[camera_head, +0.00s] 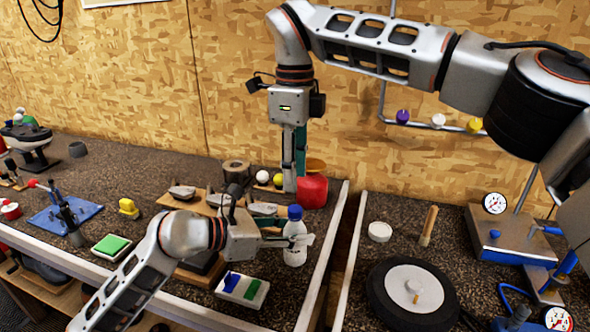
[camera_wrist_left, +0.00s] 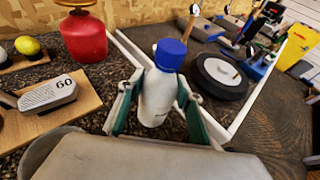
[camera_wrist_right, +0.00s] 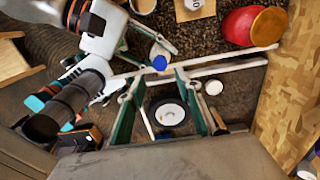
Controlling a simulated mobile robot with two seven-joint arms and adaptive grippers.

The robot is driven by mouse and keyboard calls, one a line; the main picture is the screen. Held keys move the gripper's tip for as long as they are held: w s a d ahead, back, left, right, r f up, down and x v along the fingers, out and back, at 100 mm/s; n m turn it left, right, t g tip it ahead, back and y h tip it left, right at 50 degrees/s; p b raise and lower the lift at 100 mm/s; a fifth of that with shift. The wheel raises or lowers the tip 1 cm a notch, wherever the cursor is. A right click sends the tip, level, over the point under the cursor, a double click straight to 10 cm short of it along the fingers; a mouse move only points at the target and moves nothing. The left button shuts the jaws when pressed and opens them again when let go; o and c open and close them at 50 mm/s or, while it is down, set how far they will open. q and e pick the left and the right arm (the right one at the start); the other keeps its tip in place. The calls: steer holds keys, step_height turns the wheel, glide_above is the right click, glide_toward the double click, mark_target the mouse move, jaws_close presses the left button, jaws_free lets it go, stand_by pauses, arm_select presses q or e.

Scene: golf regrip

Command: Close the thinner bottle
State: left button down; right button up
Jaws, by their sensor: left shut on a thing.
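A slim white bottle (camera_head: 295,245) with a blue cap (camera_head: 295,212) is upright near the front right of the left bench. The cap sits on the bottle's top; I cannot tell if it is tight. My left gripper (camera_head: 285,240) is shut around the bottle's body, with one finger on each side in the left wrist view (camera_wrist_left: 157,98). A wider red container (camera_head: 312,192) with an orange top (camera_head: 316,165) stands behind the bottle. My right gripper (camera_head: 294,180) is open and empty above the bench, beside the red container. The right wrist view shows the blue cap (camera_wrist_right: 159,63) beyond its fingers.
A gap splits the two benches, right of the bottle. A black wheel (camera_head: 412,296) with a white hub and a round white lid (camera_head: 379,232) lie on the right bench. Golf balls (camera_head: 262,176), club heads and a white-green-blue box (camera_head: 242,290) are near the left gripper.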

mark_target(295, 208)
stand_by(0.3)
steer(key=shift+f, duration=4)
jaws_close()
steer(key=m, duration=1.1)
steer(key=shift+m, duration=0.4)
steer(key=shift+o, duration=0.7)
jaws_free()
